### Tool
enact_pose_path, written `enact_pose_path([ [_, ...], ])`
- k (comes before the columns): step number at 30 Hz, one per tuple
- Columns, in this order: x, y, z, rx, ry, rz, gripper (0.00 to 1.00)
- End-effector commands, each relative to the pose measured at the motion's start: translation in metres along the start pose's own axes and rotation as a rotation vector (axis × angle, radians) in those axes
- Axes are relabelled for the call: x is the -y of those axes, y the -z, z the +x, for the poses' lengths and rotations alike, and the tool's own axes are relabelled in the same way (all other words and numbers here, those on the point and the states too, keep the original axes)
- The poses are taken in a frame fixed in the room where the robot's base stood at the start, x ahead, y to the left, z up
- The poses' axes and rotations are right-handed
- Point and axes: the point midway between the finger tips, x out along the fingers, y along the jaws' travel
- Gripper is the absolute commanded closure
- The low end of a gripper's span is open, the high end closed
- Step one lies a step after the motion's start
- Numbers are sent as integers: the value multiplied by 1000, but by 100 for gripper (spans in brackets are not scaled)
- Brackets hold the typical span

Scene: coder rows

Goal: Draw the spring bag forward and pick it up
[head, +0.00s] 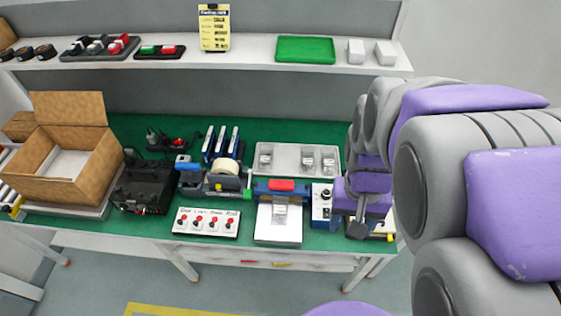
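A small clear bag with greyish contents (281,213) lies on the white plate (279,234) in front of the blue sealer (263,192) with a red bar. Similar small clear packets (308,160) sit in the pale tray (283,173) behind it. I cannot tell which one is the spring bag, as they are too small to read. My gripper (357,231) points down near the right front of the bench, to the right of the plate and apart from the bag. Its fingertips are dark and small, and their opening does not show clearly.
A white box with knobs (322,206) stands between the plate and my gripper. A panel with red-topped switches (207,222) and a tape dispenser (227,178) stand to the left. An open carton (90,138) is far left. A shelf (250,47) runs above the green bench.

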Motion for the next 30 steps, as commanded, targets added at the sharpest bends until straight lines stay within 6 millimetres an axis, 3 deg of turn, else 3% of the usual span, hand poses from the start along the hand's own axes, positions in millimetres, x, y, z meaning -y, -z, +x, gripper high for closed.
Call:
enact_pose_path([
  [10,32,93,20,-46,-23,33,6],
  [21,87,178,68,-85,-30,7,6],
  [30,146,224,119,-104,-6,-48,6],
])
